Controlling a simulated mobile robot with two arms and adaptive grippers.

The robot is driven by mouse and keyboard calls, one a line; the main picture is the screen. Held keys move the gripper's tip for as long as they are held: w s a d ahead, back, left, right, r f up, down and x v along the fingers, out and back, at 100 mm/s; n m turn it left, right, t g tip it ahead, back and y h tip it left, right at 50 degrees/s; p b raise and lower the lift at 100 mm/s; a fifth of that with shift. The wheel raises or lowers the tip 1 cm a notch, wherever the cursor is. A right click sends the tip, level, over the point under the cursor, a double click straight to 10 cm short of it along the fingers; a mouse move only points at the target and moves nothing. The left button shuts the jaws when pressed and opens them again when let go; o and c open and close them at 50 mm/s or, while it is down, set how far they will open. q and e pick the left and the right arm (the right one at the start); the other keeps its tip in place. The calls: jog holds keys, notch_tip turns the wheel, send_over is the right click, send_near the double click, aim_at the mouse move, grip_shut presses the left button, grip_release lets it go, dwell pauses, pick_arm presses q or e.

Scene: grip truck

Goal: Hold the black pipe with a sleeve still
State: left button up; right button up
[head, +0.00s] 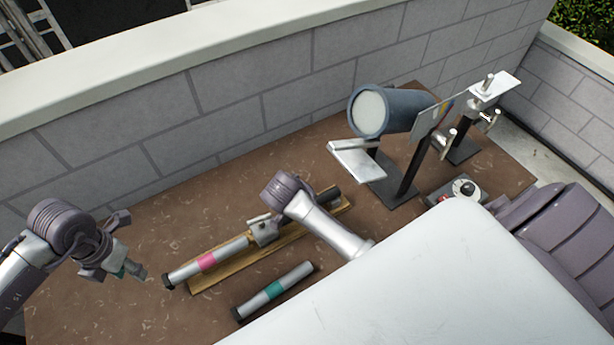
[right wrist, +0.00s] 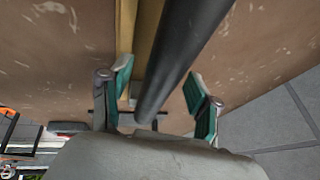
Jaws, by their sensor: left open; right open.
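A long pipe lies on a wooden board (head: 205,284), with a grey stretch and pink band (head: 207,261) at the left and a dark stretch (head: 329,196) at the right. The right wrist view shows the black pipe (right wrist: 187,45) running between the green-padded fingers of my right gripper (right wrist: 160,82); they stand apart on either side of it. In the head view, my right gripper (head: 262,230) is over the pipe's middle, partly hiding it. My left gripper (head: 130,250) is open and empty, above the table to the left of the pipe's pink end.
A shorter pipe with a green band (head: 273,290) lies in front on the brown table (head: 150,325). A blue-grey cylinder on a stand (head: 405,108), a metal stand (head: 494,88) and a small dial box (head: 462,190) are at the right. A block wall (head: 230,90) runs behind.

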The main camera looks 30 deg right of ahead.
jog(key=shift+d+f, duration=0.1)
jog(key=shift+f, duration=0.25)
jog(key=shift+c, duration=0.3)
